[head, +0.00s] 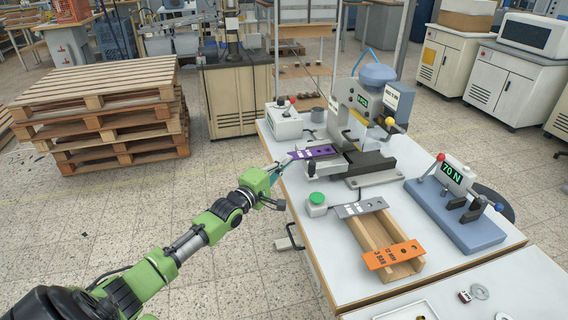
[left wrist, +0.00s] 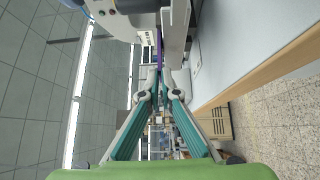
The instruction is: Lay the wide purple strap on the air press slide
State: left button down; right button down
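The purple strap (head: 314,152), with pale markings, extends level from my left gripper (head: 287,163) toward the air press (head: 360,110). That gripper is shut on the strap's left end. In the left wrist view the strap (left wrist: 159,44) shows edge-on as a thin purple line beyond the closed fingertips (left wrist: 161,82). The strap's right part is over or beside the press slide (head: 343,164), at the front left of the press. I cannot tell whether strap and slide touch. My right gripper is out of view.
A wooden tray (head: 372,243) bears a grey strap (head: 360,207) and an orange strap (head: 393,254). A green-button box (head: 316,205) stands near the table's left edge. A blue-based 70 N fixture (head: 455,215) is at the right. A white control box (head: 284,121) stands behind the strap.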

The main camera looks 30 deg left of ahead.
pick_arm(q)
jog(key=shift+w+d, duration=0.15)
jog(key=shift+w, duration=0.05)
jog(key=c, duration=2.2)
grip_release()
jog(key=s, duration=1.2)
jog(key=shift+f, duration=0.15)
jog(key=shift+a+f, duration=0.1)
jog(key=shift+a, duration=0.1)
